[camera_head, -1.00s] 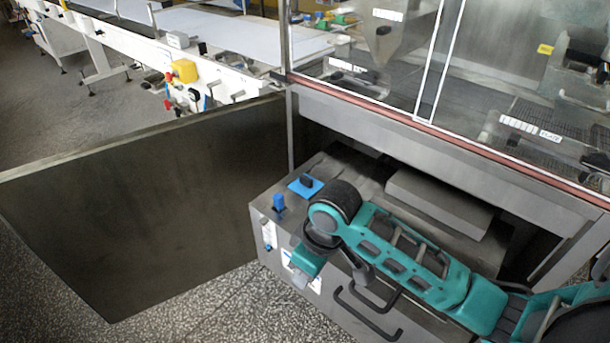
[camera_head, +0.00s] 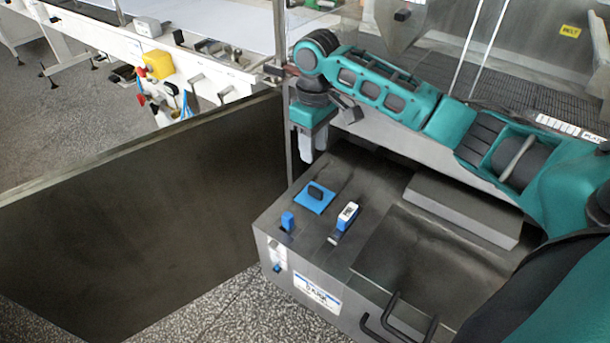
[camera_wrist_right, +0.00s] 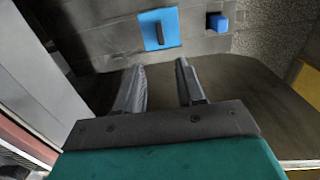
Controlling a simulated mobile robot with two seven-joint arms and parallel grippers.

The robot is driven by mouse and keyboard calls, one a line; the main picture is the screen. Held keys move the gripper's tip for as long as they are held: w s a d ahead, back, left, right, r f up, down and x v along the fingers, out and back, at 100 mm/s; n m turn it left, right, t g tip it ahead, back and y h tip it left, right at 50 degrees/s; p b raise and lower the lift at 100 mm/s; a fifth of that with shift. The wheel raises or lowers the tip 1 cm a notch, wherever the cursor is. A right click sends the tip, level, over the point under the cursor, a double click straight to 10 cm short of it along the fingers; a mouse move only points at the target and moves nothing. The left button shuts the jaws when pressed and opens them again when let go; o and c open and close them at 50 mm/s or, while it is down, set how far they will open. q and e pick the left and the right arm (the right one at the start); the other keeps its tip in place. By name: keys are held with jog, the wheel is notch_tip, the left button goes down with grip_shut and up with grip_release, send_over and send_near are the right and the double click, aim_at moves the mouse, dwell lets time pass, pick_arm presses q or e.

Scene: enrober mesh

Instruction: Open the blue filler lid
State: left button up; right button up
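The blue filler lid (camera_head: 315,198) is a flat blue square with a dark upright handle, lying flat on top of the grey metal tank (camera_head: 290,257). It also shows in the right wrist view (camera_wrist_right: 158,29), beyond the fingertips. My right gripper (camera_head: 306,155) hangs above and behind the lid in the head view, apart from it. In the right wrist view its two fingers (camera_wrist_right: 157,68) are spread with nothing between them. My left gripper is in neither view.
A blue knob (camera_head: 287,222) and a small blue-and-white device (camera_head: 344,221) are on the tank top near the lid. A large dark door panel (camera_head: 140,210) stands open at left. Black bar handles (camera_head: 400,320) are at the tank's front. Clear panels and a frame rise behind.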

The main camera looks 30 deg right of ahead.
aim_at(314, 188)
jog(key=f, duration=0.4)
jog(key=f+b, duration=0.1)
jog(key=f, duration=0.6)
jog(key=shift+s+f+b, duration=0.3)
jog(key=shift+b, duration=0.1)
jog(key=shift+f, duration=0.4)
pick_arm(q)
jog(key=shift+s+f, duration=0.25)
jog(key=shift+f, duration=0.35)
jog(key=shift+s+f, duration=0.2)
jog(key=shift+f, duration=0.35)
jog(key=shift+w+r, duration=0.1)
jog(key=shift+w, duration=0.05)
pick_arm(e)
grip_shut()
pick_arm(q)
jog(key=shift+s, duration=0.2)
